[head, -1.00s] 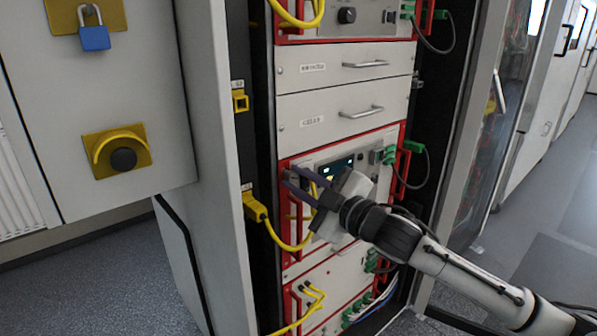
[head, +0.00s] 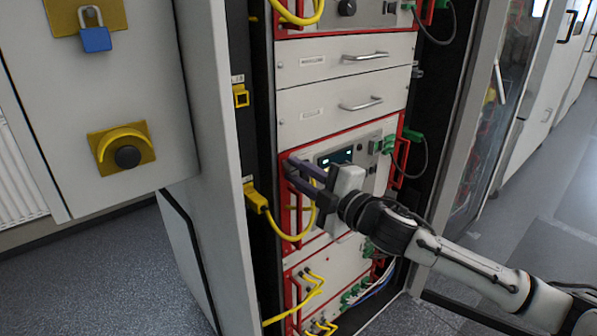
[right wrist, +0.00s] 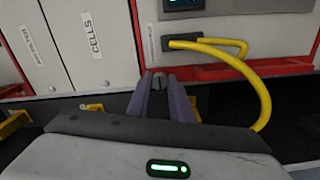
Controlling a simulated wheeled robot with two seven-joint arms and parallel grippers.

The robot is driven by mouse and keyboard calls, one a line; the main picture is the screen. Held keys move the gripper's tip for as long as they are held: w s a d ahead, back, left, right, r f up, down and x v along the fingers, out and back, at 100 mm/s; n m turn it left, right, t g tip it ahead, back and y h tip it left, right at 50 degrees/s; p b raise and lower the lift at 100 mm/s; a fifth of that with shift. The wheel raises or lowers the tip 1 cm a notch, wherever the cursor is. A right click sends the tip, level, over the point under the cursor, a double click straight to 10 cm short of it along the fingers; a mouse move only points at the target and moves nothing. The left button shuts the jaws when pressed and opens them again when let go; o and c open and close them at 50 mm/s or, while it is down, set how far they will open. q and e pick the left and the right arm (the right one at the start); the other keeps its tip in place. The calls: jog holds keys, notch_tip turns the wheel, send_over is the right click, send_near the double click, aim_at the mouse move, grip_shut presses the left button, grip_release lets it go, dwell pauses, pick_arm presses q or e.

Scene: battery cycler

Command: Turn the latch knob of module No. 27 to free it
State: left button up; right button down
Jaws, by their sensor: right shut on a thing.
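The module with a red frame and a lit display (head: 338,156) sits in the open rack; its number cannot be read. My right gripper (head: 289,168) reaches its upper left corner from the right, with purple fingers. In the right wrist view the fingers (right wrist: 161,82) are closed around the small dark latch knob (right wrist: 157,81) at the edge of the red frame. The fingers hide most of the knob, and its turn angle cannot be told. In the head view the knob is hidden. My left gripper is not in view.
A yellow cable (head: 290,237) loops from a yellow holder (head: 255,197) just below the fingers; it also arcs beside them in the right wrist view (right wrist: 262,95). Green connectors (head: 388,146) are on the module's right. Plain drawers (head: 340,113) are above, and the cabinet's side wall is left.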

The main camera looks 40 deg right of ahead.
jog(key=c, duration=1.6)
grip_release()
jog(key=shift+s, duration=0.1)
jog(key=shift+s+d, duration=0.2)
jog(key=shift+s, duration=2.35)
jog(key=shift+s+d, duration=0.2)
jog(key=shift+s, duration=2.3)
jog(key=shift+f, duration=0.1)
